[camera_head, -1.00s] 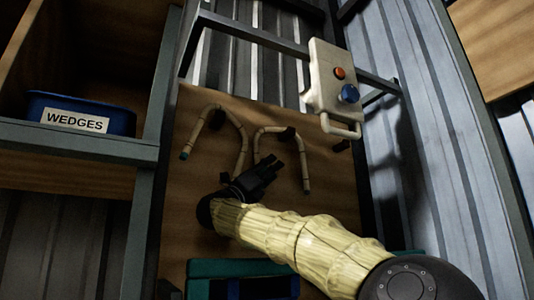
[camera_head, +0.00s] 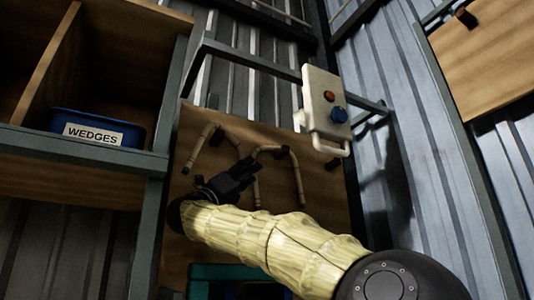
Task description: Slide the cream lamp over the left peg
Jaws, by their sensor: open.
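My gripper (camera_head: 246,170) is black and open, with nothing seen between its fingers. It is in front of the wooden board, overlapping the bent rattan canes in the picture; I cannot tell whether it touches them. A cream box (camera_head: 323,105) with a red and a blue round button and a looped handle is at the bar, above and to the right of my gripper and apart from it. No other cream thing looks like a lamp. A small dark peg (camera_head: 213,101) shows at the board's upper left.
Bent rattan canes (camera_head: 297,178) hang on the wooden board (camera_head: 318,215). A grey metal bar (camera_head: 250,56) crosses above it. A shelf with a blue bin labelled WEDGES (camera_head: 140,134) is at left. A teal object (camera_head: 200,270) is low behind my arm. Corrugated wall stands right.

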